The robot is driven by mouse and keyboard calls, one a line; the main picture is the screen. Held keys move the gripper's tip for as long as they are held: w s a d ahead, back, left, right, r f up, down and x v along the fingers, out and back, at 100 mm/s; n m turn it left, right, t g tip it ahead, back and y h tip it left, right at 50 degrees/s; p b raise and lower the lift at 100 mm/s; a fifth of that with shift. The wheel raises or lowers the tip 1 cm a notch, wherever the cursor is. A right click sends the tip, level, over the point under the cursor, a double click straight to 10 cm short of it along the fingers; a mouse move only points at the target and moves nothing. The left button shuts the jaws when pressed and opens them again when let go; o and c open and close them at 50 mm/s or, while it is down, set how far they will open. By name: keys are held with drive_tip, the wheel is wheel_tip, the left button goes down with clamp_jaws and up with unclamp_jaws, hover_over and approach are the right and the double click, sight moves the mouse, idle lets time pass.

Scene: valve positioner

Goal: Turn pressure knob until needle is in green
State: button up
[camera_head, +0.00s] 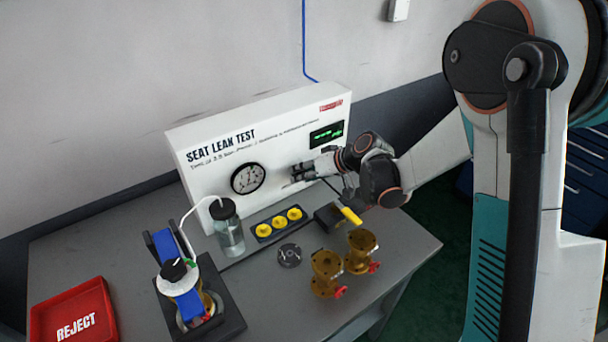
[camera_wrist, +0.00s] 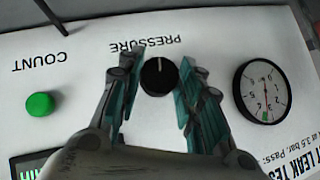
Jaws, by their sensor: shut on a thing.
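The black pressure knob (camera_wrist: 159,76), with a white mark on top, sits under the upside-down word PRESSURE in the wrist view. My gripper (camera_wrist: 160,84) has a teal-padded finger on each side of the knob and is shut on it. In the head view my gripper (camera_head: 294,174) is at the white panel's face, right of the gauge, and hides the knob. The round gauge (camera_head: 248,178) has a black rim and white face. In the wrist view the gauge (camera_wrist: 263,92) shows a green patch near its lower edge. The needle is too small to read surely.
The SEAT LEAK TEST panel (camera_head: 205,173) stands on a grey table (camera_head: 120,255). A green button (camera_wrist: 40,105) is by COUNT. Below the panel are a glass jar (camera_head: 229,236), a yellow-part tray (camera_head: 263,237), brass valves (camera_head: 326,272) and a red REJECT tray (camera_head: 50,312).

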drive_tip(key=o, duration=1.1)
drive_tip(key=shift+c, duration=0.2)
drive_tip(key=v, duration=1.2)
drive_tip(key=shift+f, duration=0.1)
